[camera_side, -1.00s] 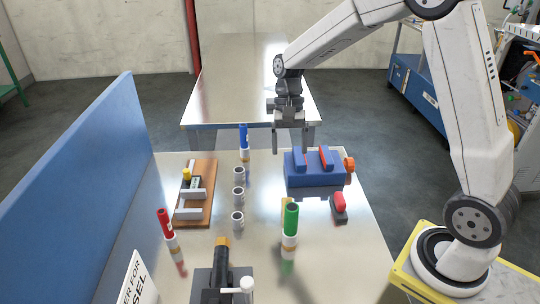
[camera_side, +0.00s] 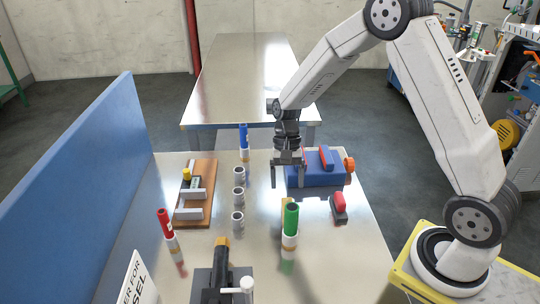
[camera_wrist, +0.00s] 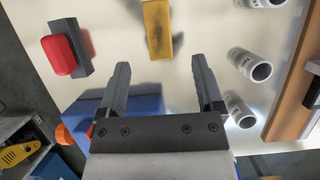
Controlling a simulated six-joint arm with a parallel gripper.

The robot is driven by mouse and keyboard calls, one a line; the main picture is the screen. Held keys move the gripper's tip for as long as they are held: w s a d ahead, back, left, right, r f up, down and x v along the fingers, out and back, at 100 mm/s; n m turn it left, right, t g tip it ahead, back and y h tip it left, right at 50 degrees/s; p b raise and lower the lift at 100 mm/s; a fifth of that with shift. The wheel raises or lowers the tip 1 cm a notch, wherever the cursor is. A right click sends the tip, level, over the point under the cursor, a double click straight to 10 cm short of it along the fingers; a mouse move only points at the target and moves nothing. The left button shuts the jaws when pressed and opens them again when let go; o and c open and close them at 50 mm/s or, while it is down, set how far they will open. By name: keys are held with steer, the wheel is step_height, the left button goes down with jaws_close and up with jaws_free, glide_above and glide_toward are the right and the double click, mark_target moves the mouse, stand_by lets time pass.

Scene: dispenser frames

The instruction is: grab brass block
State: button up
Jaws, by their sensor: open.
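The brass block is a yellow bar (camera_wrist: 157,28) with a dark patch, lying on the table at the top middle of the wrist view. In the side view only a yellow sliver of the brass block (camera_side: 284,205) shows, the rest hidden behind a green marker (camera_side: 291,218). My gripper (camera_side: 288,182) is open and empty, fingers pointing down, above the table by the left end of the blue fixture (camera_side: 322,176). In the wrist view the block lies beyond the fingertips of my gripper (camera_wrist: 160,66), roughly in line with the gap between them and not touching them.
Several small grey cylinders (camera_side: 239,194) stand left of my gripper. A red-topped block (camera_side: 339,207) lies to the right. A wooden board (camera_side: 208,205), a blue marker (camera_side: 243,140) and a red marker (camera_side: 165,225) are further left. A blue wall (camera_side: 80,180) bounds the left.

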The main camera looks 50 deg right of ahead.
steer(key=shift+x, duration=1.2)
steer(key=shift+x, duration=2.6)
steer(key=shift+s, duration=0.1)
steer(key=shift+r, duration=0.1)
jaws_close()
